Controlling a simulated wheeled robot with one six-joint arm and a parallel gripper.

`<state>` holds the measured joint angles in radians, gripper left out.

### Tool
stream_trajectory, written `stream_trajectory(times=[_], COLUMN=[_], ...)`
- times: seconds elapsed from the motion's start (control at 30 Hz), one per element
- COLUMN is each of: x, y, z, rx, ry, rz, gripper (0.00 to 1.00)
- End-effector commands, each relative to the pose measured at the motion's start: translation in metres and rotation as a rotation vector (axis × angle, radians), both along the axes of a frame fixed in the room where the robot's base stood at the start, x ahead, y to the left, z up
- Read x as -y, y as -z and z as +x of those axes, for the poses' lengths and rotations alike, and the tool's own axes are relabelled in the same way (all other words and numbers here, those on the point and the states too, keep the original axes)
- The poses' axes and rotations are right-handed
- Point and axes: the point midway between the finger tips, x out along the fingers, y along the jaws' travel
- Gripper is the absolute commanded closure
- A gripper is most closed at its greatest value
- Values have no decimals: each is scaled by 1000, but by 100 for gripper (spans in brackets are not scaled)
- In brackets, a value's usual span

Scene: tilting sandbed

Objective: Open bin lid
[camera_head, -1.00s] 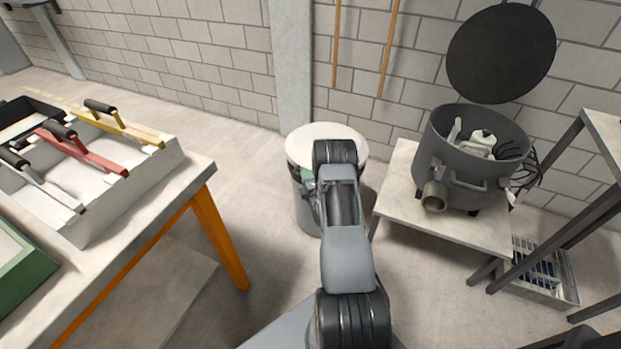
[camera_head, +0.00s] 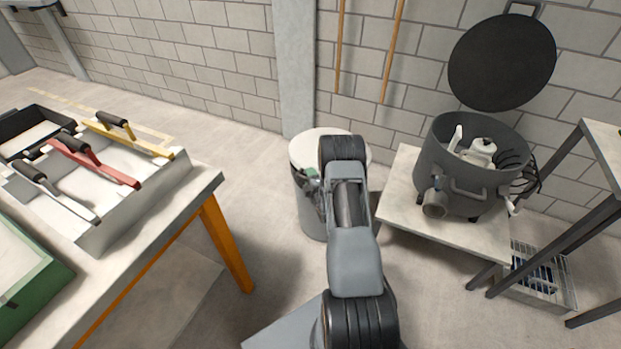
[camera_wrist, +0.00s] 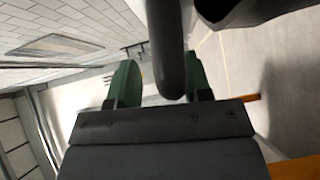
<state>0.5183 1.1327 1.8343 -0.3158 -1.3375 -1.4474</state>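A grey round bin with a pale lid (camera_head: 306,145) stands on the floor near the wall pillar in the head view. The lid looks closed, and my arm hides the bin's right part. My gripper (camera_wrist: 163,85) has two green fingers set apart in the wrist view, with a dark round bar (camera_wrist: 170,45) running between them. A narrow gap shows at the bar's left side; the right finger looks close to it. I cannot tell what the bar belongs to. In the head view only a small green part of my gripper shows, in front of the bin.
A workbench (camera_head: 209,188) with a tool box (camera_head: 110,222) and a green tray (camera_head: 42,285) stands at the left. A low table (camera_head: 402,205) at the right bears a grey pot (camera_head: 460,180) with its black lid (camera_head: 500,60) up.

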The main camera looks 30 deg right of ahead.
Motion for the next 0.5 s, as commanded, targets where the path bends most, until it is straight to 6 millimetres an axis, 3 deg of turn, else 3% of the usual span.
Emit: stream_trajectory(times=[0.27, 0.5], x=[-1, -10], y=[-2, -5], z=[-9, -53], rx=[2, -2], ry=[1, 3], rz=[-1, 1], gripper=[56, 56])
